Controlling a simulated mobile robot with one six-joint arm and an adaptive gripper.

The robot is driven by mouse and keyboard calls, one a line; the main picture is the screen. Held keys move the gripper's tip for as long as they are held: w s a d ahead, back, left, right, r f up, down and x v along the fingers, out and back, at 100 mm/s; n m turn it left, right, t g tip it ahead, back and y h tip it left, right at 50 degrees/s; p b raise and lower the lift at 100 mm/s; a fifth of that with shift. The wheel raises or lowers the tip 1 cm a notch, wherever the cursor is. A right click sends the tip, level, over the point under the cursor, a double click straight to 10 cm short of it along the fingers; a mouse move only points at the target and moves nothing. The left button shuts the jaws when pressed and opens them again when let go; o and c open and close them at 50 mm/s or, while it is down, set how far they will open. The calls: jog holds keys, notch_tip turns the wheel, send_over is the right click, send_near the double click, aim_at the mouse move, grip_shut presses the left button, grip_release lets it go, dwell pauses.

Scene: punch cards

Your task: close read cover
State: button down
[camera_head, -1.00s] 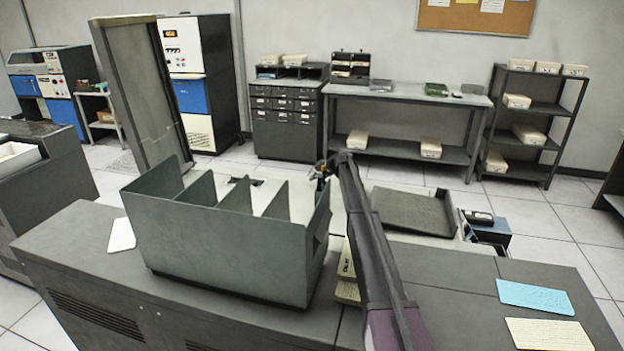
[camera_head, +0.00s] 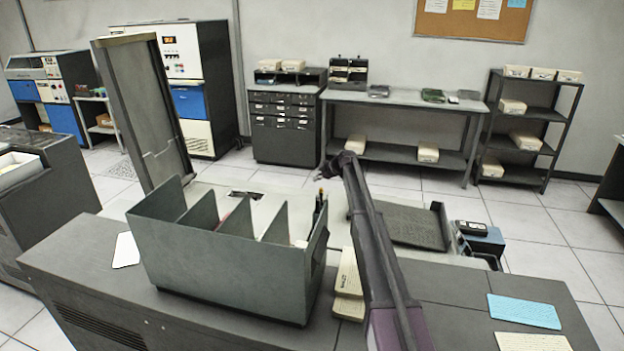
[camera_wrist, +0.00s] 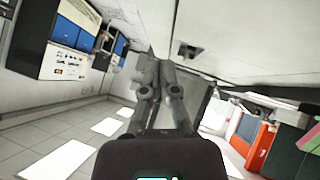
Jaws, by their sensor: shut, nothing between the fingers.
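The read cover appears to be the tall grey panel (camera_head: 158,115) standing open at the left in the head view. It leans slightly left, with its lower end behind the divided metal rack. My gripper (camera_head: 324,172) is small and dark at the far end of my arm, above the pale machine deck (camera_head: 275,190). It is well to the right of the panel and apart from it. In the wrist view my gripper (camera_wrist: 160,65) has its fingers close together and holds nothing. I cannot surely pick out the cover in the wrist view.
The grey divided rack (camera_head: 225,260) stands on the near machine top, between me and the deck. Cream card boxes (camera_head: 348,275) lie beside it. A dark tray (camera_head: 410,222) is right of my arm. Blue cards (camera_head: 524,311) and cream cards (camera_head: 532,342) lie at right.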

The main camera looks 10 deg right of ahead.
jog(key=w+p+v, duration=0.1)
jog(key=p+v, duration=0.2)
jog(key=v, duration=0.3)
jog(key=shift+d+r+p, duration=0.3)
jog(key=shift+d+p, duration=0.1)
jog(key=shift+w, duration=0.1)
